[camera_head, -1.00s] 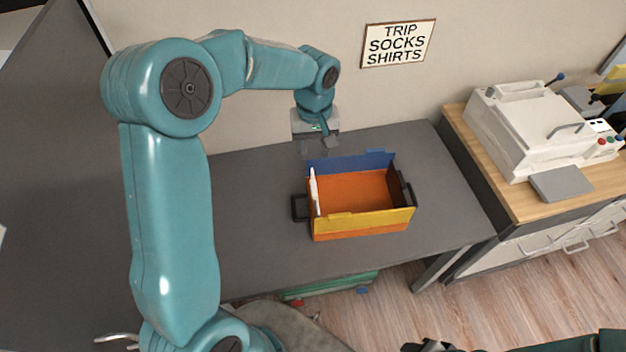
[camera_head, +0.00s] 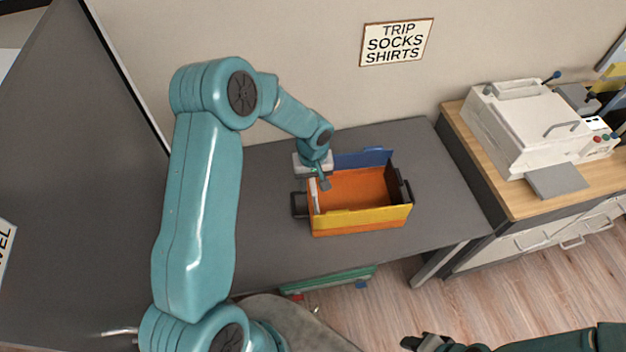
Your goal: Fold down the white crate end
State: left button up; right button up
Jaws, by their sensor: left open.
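The crate has an orange floor (camera_head: 362,190), a blue back side (camera_head: 375,157), a yellow front side (camera_head: 365,216), a dark right end (camera_head: 396,184) and a white left end (camera_head: 315,198). All these walls stand up. The white end is seen nearly edge-on and its top is partly hidden by my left gripper (camera_head: 323,184). That gripper is open, pointing down at the top of the white end; I cannot tell whether it touches. My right gripper (camera_head: 428,343) is low at the bottom edge, away from the crate, and its jaws are unclear.
The crate stands on a dark grey table (camera_head: 270,235) with free room to its left and right. A black handle (camera_head: 299,204) sticks out at the crate's left. A white machine (camera_head: 535,125) stands on a wooden-topped cabinet at right. A sign (camera_head: 396,42) hangs on the wall.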

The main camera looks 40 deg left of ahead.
pick_arm(q)
grip_shut()
jog(key=shift+w+d+f+b, duration=0.2)
jog(key=shift+w+b, duration=0.05)
jog(key=shift+b, duration=0.45)
jog(key=w+d+f+g+y+b, duration=0.1)
jog(key=w+d+g+y+b, duration=0.1)
jog(key=w+d+b, duration=0.2)
jog(key=shift+w+d+f+b, duration=0.2)
jog(key=shift+d+f+b, duration=0.2)
jog(key=shift+b, duration=1.5)
jog(key=shift+d, duration=0.1)
grip_release()
jog(key=shift+w, duration=0.1)
